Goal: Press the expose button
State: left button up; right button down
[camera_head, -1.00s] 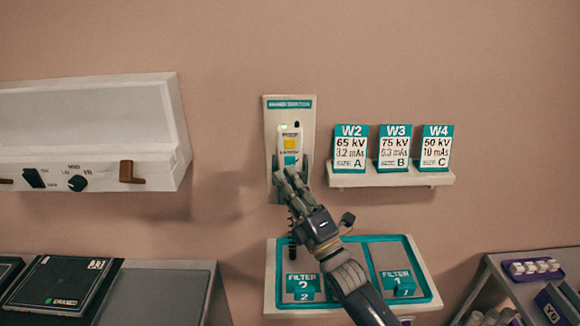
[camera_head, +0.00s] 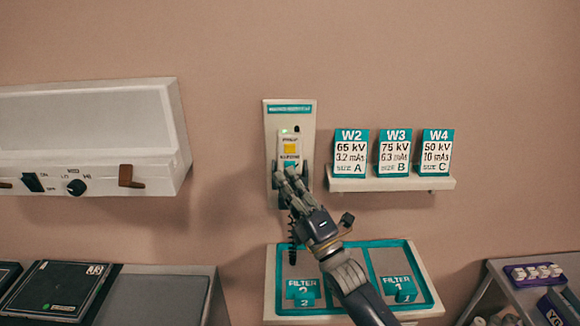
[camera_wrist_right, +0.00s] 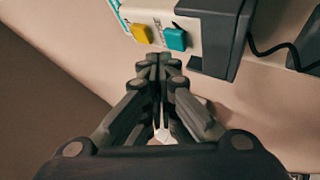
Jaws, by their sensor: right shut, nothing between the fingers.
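The hand switch (camera_head: 290,145) hangs on a pale wall plate. It has a yellow button (camera_head: 290,148) above a teal button, the expose button (camera_head: 291,164). In the right wrist view the yellow button (camera_wrist_right: 141,34) and the teal expose button (camera_wrist_right: 175,39) both show clearly. My right gripper (camera_head: 284,176) is shut and empty, with its fingertips just below the teal button and over the lower part of the switch. In the wrist view the fingertips (camera_wrist_right: 157,60) are close to the teal button; I cannot tell whether they touch it. My left gripper is not in view.
A small shelf (camera_head: 390,184) with cards W2, W3 and W4 is to the right. A teal filter tray (camera_head: 275,275) is below, under my right arm. A white light box (camera_head: 85,135) is at left. Dark cassettes (camera_head: 62,290) lie at lower left.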

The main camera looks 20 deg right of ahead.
dwell(0.7)
jog(key=shift+w+d, duration=0.1)
jog(key=shift+w, duration=0.3)
jog(key=shift+w+d+b, duration=0.15)
jog(key=shift+w+b, duration=0.25)
jog(key=shift+w, duration=0.05)
dwell(0.5)
dwell(0.4)
jog(key=shift+s+a+p, duration=0.25)
jog(key=shift+s+p, duration=0.15)
jog(key=shift+s, duration=0.5)
jog(key=shift+s, duration=0.1)
jog(key=s+p, duration=0.1)
jog(key=s, duration=0.1)
jog(key=s+a, duration=0.1)
jog(key=s, duration=0.1)
jog(key=shift+s+a+p, duration=0.2)
jog(key=shift+s+p, duration=0.1)
jog(key=shift+p, duration=0.05)
